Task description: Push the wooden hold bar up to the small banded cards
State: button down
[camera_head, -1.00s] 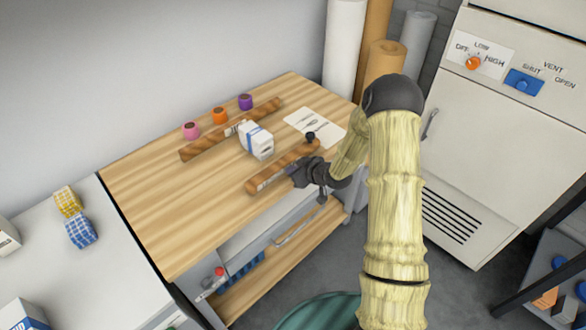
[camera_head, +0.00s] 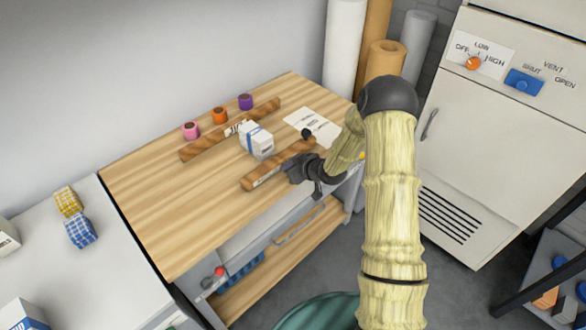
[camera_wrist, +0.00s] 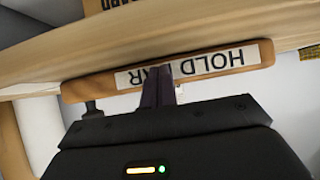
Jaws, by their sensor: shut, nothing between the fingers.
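The wooden hold bar (camera_head: 298,150) lies on the wooden worktop, its long side facing the small banded cards. Its upside-down "HOLD BAR" label (camera_wrist: 215,62) shows in the wrist view. The small banded cards (camera_head: 257,141) are a white block with a blue band, standing just beyond the bar; I cannot tell whether a narrow gap remains between them. My gripper (camera_head: 288,172) is shut and empty at the near side of the bar. In the wrist view its fingertips (camera_wrist: 164,72) meet or nearly meet the labelled face. They hide a little of the label.
A second wooden bar (camera_head: 200,147) lies behind the cards. Pink (camera_head: 191,130), orange (camera_head: 220,115) and purple (camera_head: 245,102) small pots stand behind it. A printed sheet (camera_head: 318,126) lies to the right. The worktop's left part (camera_head: 165,205) is clear.

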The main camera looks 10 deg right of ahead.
aim_at(267, 151)
jog(key=shift+w+a, duration=0.65)
jog(key=shift+w, duration=0.25)
jog(key=shift+w+a, duration=0.65)
jog(key=shift+w, duration=0.2)
jog(key=shift+w+a, duration=0.1)
jog(key=shift+w, duration=0.05)
jog(key=shift+w+a, duration=0.75)
jog(key=shift+w, duration=0.3)
jog(key=shift+w+a, duration=0.75)
jog(key=shift+w, duration=0.3)
jog(key=shift+p+v, duration=1)
jog(key=shift+v, duration=1.95)
jog(key=shift+s, duration=0.1)
